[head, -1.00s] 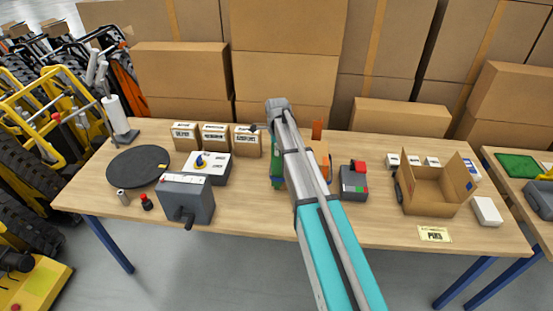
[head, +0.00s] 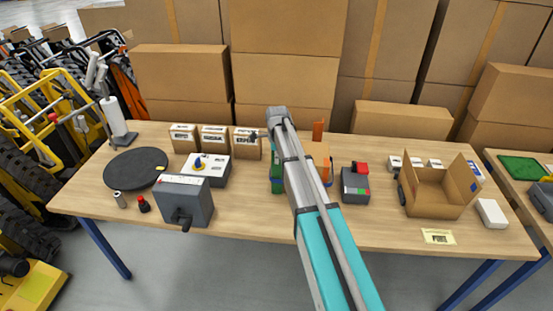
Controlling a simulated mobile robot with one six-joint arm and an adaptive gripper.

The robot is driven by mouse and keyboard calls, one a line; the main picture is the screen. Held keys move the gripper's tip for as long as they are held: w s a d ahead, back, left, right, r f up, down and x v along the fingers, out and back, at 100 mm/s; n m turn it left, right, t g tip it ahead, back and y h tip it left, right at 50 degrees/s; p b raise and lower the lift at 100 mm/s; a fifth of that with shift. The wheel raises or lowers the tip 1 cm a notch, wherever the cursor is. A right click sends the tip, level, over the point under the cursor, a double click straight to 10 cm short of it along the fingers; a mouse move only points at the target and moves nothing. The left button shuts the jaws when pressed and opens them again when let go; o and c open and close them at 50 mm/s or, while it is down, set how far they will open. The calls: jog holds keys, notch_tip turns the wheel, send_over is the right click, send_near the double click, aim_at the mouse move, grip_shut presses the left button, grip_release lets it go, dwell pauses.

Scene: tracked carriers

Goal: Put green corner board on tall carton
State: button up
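My arm reaches over the middle of the table, and my gripper (head: 254,136) is a small dark shape at its far end, beside the right labelled carton (head: 247,148). Its fingers are too small to tell open from shut. Part of a green thing (head: 276,184) shows at the left edge of my arm; the arm hides most of it, and I cannot tell whether it is the green corner board. Two more small labelled cartons, a left one (head: 184,141) and a middle one (head: 214,142), stand in the same row. I cannot tell which carton is the tall one.
Orange pieces (head: 319,131) show just right of my arm. A grey box with a crank (head: 184,203), a white box with a blue knob (head: 207,172) and a black disc (head: 136,167) are at left. A grey device (head: 355,184) and an open carton (head: 433,199) are at right.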

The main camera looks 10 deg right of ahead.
jog(key=o, duration=0.3)
jog(key=shift+r, duration=0.25)
notch_tip(320, 180, up, 12)
jog(key=p, duration=1.2)
jog(key=shift+f, duration=0.1)
jog(key=shift+s, duration=0.1)
dwell(0.6)
jog(key=s+n, duration=2.1)
jog(key=s, duration=0.8)
jog(key=shift+n, duration=0.3)
jog(key=shift+a, duration=0.1)
